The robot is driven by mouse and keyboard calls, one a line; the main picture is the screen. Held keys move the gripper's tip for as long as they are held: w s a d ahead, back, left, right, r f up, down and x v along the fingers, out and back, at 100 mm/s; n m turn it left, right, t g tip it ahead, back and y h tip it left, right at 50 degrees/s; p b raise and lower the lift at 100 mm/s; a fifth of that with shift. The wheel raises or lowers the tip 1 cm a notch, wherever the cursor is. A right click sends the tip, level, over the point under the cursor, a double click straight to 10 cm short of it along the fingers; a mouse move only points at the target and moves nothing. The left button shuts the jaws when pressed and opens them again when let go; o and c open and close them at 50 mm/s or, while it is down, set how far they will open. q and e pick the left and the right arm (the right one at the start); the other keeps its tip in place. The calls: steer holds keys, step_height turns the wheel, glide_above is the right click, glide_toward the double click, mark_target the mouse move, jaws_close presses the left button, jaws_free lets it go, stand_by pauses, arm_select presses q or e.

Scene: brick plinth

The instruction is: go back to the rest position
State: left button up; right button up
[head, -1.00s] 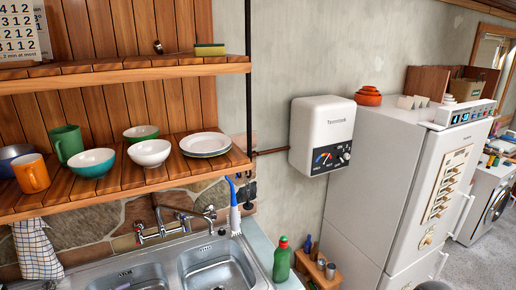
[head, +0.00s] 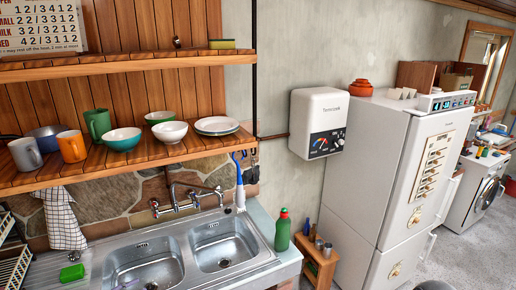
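Neither of my grippers shows in the head view, so I cannot see what they hold. A small dark grey rounded shape (head: 433,286) cuts into the bottom edge at the right; it may be part of my own arm. The view faces a kitchen wall with a double steel sink (head: 188,241) and a wooden shelf (head: 150,167) above it.
The shelf holds mugs, bowls and white plates (head: 216,124). A green bottle (head: 282,231) stands on the counter right of the sink. A white boiler (head: 319,118) hangs on the wall. A tall white fridge (head: 377,180) stands right. Grey floor (head: 455,255) shows bare at far right.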

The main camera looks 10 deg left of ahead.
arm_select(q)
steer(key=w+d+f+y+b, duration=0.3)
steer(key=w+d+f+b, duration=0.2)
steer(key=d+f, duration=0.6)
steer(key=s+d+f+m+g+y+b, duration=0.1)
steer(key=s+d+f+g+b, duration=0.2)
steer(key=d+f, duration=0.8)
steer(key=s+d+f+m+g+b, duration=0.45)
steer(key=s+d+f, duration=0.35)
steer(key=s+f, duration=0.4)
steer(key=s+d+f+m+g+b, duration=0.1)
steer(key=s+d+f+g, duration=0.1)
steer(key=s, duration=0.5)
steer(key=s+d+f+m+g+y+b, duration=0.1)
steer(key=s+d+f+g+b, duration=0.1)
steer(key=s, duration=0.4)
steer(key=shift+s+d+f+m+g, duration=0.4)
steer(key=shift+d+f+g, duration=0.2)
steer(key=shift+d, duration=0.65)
